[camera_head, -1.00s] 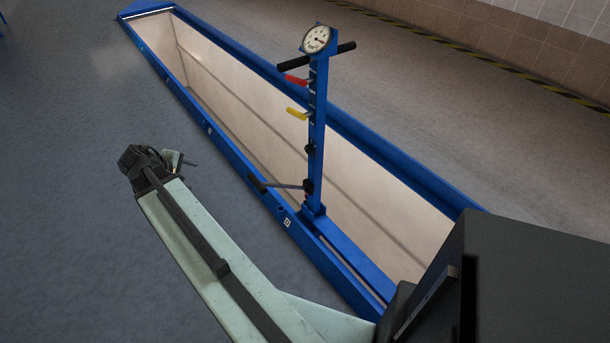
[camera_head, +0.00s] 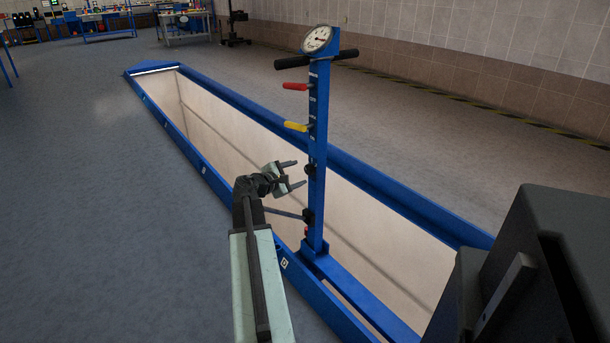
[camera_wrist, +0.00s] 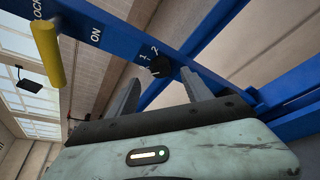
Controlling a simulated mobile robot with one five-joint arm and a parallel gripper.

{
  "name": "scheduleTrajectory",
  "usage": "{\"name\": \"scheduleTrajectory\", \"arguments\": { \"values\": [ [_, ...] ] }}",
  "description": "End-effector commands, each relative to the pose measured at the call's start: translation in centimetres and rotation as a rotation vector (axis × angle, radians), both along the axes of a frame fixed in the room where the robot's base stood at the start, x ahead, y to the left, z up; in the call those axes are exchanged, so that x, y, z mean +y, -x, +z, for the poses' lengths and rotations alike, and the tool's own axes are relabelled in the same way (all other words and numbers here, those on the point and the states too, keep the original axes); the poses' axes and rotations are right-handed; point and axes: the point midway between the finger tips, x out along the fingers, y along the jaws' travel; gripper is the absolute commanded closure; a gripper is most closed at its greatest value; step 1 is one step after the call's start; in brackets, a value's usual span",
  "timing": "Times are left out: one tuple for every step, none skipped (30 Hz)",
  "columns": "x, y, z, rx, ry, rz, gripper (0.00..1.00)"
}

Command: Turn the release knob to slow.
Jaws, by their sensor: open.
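The jack's blue upright post (camera_head: 318,140) stands at the pit's near rail and carries black knobs. The upper black knob (camera_head: 310,169) is just right of my gripper's fingertips. The lower black knob (camera_head: 307,216) has a dark handle reaching left, partly behind my arm. My gripper (camera_head: 294,174) is open and empty, its fingers pointing right at the post. In the wrist view a black knob (camera_wrist: 160,66) beside the marks "1" and "2" shows between the fingertips, apart from them. I cannot read "slow" on any label or tell which knob is the release.
A yellow lever (camera_head: 296,126) and a red lever (camera_head: 295,87) stick out left above my gripper. A round gauge (camera_head: 316,39) and a black crossbar (camera_head: 345,54) top the post. The open pit (camera_head: 225,120) lies behind, edged by blue rails (camera_head: 360,188).

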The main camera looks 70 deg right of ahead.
Motion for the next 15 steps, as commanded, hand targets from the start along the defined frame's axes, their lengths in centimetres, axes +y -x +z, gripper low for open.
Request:
{"name": "scheduleTrajectory", "arguments": {
  "values": [
    [-1.0, 0.1, -0.5, -0.001, 0.0, -0.001, 0.42],
    [-1.5, 0.3, -0.7, -0.001, 0.0, -0.002, 0.42],
    [-2.2, 0.5, -0.9, -0.002, 0.0, -0.003, 0.42],
    [-2.8, 0.7, -1.1, -0.001, -0.001, -0.002, 0.42],
    [-3.3, 0.8, -1.3, -0.001, -0.001, -0.002, 0.42],
    [-4.0, 1.0, -1.5, -0.001, 0.0, -0.001, 0.42],
    [-4.5, 1.1, -1.6, -0.001, -0.001, -0.002, 0.42],
    [-4.9, 1.3, -1.7, -0.001, -0.001, -0.002, 0.42],
    [-5.3, 1.4, -1.8, -0.001, 0.0, -0.001, 0.42],
    [-5.5, 1.4, -1.8, -0.001, -0.001, 0.0, 0.42],
    [-5.6, 1.5, -1.8, -0.001, 0.0, 0.0, 0.42],
    [-5.7, 1.5, -1.8, -0.002, -0.001, 0.001, 0.42],
    [-5.7, 1.5, -1.8, -0.002, -0.001, 0.001, 0.42],
    [-5.6, 1.5, -1.7, -0.002, 0.0, 0.002, 0.42],
    [-5.6, 1.5, -1.7, -0.002, 0.0, 0.002, 0.42]
  ]
}}
